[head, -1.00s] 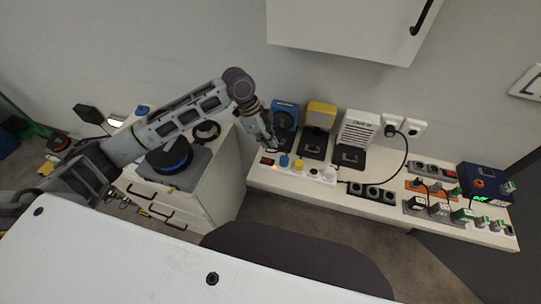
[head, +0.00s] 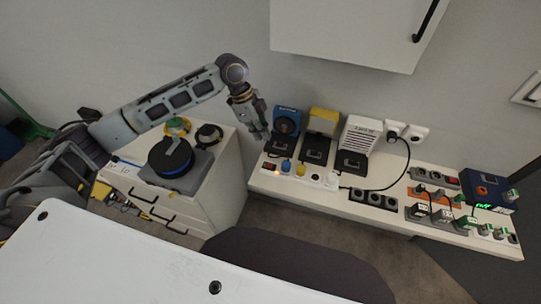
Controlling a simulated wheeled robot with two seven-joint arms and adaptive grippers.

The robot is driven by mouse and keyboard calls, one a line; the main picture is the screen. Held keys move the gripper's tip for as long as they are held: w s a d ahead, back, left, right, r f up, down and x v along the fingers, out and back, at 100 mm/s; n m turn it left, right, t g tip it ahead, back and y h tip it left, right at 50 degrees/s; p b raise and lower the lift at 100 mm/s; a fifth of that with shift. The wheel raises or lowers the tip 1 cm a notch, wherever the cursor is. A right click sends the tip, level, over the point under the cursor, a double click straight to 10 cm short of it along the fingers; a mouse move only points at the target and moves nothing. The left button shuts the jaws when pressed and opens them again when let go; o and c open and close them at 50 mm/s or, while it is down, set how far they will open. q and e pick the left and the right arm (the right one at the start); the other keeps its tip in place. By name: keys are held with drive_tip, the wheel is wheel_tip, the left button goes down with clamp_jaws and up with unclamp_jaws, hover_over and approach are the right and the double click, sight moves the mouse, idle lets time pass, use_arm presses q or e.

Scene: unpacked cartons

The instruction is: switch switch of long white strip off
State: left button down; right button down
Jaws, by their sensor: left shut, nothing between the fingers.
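A long white strip (head: 315,180) lies along the front of the white bench on the right side of the head view. Its red switch (head: 269,166) is at its left end, with a small orange glow beside it. A blue plug (head: 286,165), a yellow plug (head: 300,169) and a white plug (head: 331,180) stand in the strip. My left gripper (head: 267,138) is shut and empty, pointing down above and behind the switch end, apart from it. Whether the switch is pressed on or off is too small to tell. My right gripper is not in view.
Behind the strip stand blue (head: 287,122), yellow (head: 324,120) and white (head: 361,134) devices on black bases. A black strip (head: 373,198) and several plugged strips lie to the right. A cabinet (head: 345,35) hangs above. A drawer unit with a black disc (head: 171,157) stands left.

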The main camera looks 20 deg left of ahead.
use_arm(q)
drive_tip(key=shift+f, duration=0.15)
drive_tip(key=p, duration=0.1)
approach(272, 166)
drive_tip(key=d+f, duration=0.1)
drive_tip(key=f, duration=0.1)
drive_tip(key=d+f, duration=0.2)
drive_tip(key=shift+s+d+f, duration=0.1)
drive_tip(key=shift+f, duration=1)
drive_tip(key=shift+d, duration=0.1)
